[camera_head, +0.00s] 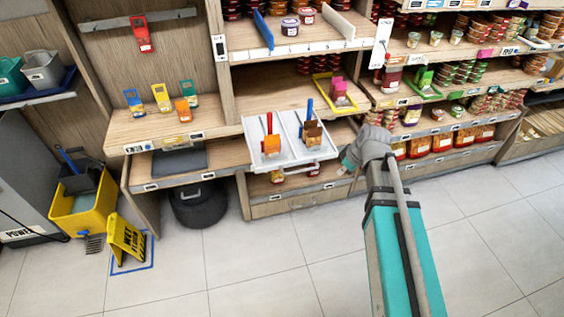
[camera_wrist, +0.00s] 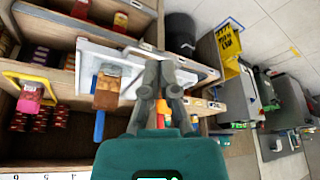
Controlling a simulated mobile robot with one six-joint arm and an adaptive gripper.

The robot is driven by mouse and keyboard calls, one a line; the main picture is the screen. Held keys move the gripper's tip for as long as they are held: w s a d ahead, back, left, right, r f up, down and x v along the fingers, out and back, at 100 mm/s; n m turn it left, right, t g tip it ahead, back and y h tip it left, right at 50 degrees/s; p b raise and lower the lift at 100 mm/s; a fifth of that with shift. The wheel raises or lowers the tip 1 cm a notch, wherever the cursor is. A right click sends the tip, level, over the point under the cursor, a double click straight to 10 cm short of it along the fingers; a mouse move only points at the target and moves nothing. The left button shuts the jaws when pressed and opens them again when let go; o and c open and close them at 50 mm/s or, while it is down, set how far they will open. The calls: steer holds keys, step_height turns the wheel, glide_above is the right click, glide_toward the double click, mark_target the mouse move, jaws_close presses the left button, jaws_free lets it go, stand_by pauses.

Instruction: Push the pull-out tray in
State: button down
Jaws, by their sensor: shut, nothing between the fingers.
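The white pull-out tray (camera_head: 290,152) sticks out from the shelf unit in the head view, with a handle bar along its front. It carries an orange item with a red tool (camera_head: 271,145) and a brown item with a blue tool (camera_head: 312,132). In the wrist view the tray (camera_wrist: 92,58) lies beyond and left of the fingers. My gripper (camera_head: 346,160) is at the tray's right front corner, and its closed fingers (camera_wrist: 160,68) overlap the tray front in the wrist view. The fingers hold nothing. I cannot tell if they touch the tray or handle.
Shelves of stacked jars (camera_head: 445,140) stand to the right of the tray. A wooden counter with coloured gadgets (camera_head: 160,97) is at left, with a black bin (camera_head: 198,205) below. A yellow wet-floor sign (camera_head: 126,240) and yellow bucket (camera_head: 85,212) stand further left. The tiled floor in front is clear.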

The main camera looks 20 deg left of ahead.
mark_target(275, 160)
steer(key=w+a+f+n+y+b, duration=0.2)
steer(key=a+n, duration=0.8)
steer(key=a, duration=0.5)
steer(key=shift+w+a+t+y+b, duration=0.25)
steer(key=shift+w+y+b, duration=0.35)
steer(key=shift+w+b, duration=0.35)
steer(key=shift+f, duration=0.2)
steer(key=b+x, duration=0.8)
steer(key=x, duration=0.2)
steer(key=shift+d, duration=0.1)
steer(key=shift+w+a+r, duration=0.1)
steer(key=shift+w+a, duration=0.45)
steer(key=shift+w, duration=0.3)
steer(key=shift+w+a+r, duration=0.1)
steer(key=shift+w+a, duration=0.4)
steer(key=shift+w, duration=0.4)
